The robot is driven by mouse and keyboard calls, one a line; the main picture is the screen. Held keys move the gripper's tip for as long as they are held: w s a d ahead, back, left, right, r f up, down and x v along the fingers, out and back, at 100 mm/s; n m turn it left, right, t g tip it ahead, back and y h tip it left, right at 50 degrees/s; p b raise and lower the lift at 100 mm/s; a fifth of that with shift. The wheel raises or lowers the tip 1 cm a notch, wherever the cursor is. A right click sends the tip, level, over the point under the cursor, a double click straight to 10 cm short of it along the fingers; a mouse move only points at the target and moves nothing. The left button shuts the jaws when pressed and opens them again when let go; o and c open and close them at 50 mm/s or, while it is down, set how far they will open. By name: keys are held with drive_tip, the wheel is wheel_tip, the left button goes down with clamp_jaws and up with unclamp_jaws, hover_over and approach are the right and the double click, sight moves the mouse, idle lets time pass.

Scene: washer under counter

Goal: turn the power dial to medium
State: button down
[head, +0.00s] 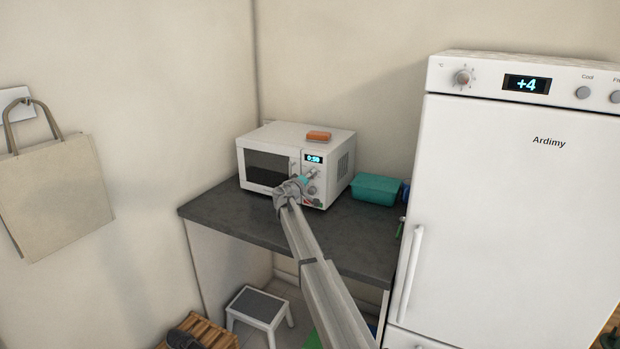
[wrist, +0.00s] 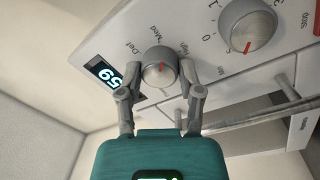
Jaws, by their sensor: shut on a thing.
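The white microwave (head: 322,145) stands on the dark counter, its lit display (head: 314,158) reading 0:59. In the wrist view the power dial (wrist: 159,75) is a grey knob with labels Def, Med and High around it. Its red mark points up in the picture, roughly toward Med. My gripper (wrist: 161,72) is shut on this dial, one finger on each side. In the head view my gripper (head: 309,175) is at the microwave's control panel, and my arm hides part of the panel. A second, timer-like dial (wrist: 247,27) with a red mark sits beside the power dial.
An orange block (head: 319,135) lies on top of the microwave. A teal container (head: 376,189) stands right of it on the counter (head: 230,220). A tall white fridge (head: 520,210) stands at the right. A step stool (head: 258,306) is below.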

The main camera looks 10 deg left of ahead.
drive_tip(key=shift+n, duration=1.3)
drive_tip(key=shift+c, duration=1.3)
unclamp_jaws()
drive_tip(key=shift+m, duration=0.4)
